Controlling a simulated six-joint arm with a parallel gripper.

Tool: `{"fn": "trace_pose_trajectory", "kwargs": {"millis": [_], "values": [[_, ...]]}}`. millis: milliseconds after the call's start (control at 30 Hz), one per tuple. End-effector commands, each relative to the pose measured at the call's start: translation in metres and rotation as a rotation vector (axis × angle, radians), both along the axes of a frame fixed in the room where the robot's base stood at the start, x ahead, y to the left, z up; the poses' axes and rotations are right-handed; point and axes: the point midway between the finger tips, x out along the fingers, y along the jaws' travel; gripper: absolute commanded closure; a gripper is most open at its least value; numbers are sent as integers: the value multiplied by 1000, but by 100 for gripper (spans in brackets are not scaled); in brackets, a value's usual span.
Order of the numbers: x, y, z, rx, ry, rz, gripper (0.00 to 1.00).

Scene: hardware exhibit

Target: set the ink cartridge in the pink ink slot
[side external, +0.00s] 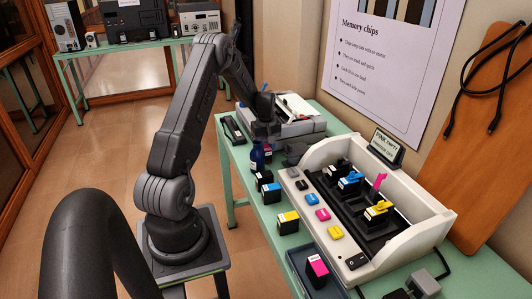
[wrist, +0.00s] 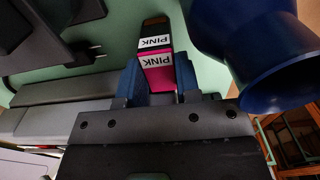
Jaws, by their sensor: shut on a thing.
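My gripper (side external: 265,142) is over the far part of the green table in the side view. In the wrist view its blue fingers (wrist: 160,80) are shut on a black and magenta ink cartridge (wrist: 157,60) labelled PINK. The white printer (side external: 300,193) stands open to the right of my gripper, well apart from it. Its pink lever (side external: 378,181) stands raised between the blue lever (side external: 351,177) and the yellow lever (side external: 378,208). The pink slot's inside is too small to make out. The sign (side external: 387,146) behind reads PINK EMPTY on top.
Loose cartridges stand along the table's left side: black (side external: 263,180), blue (side external: 271,193) and yellow (side external: 287,222). Another pink cartridge (side external: 316,268) is at the dark tray in front. A blue vessel (side external: 257,156) stands close to my gripper, also large in the wrist view (wrist: 255,45).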

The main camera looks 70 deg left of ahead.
Motion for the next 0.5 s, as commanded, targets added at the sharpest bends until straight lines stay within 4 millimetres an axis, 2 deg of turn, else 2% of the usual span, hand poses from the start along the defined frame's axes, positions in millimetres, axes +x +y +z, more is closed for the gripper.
{"fn": "trace_pose_trajectory", "kwargs": {"millis": [267,500], "values": [[0,0,9,1,-1,0,96],[1,1,43,3,-3,0,96]]}}
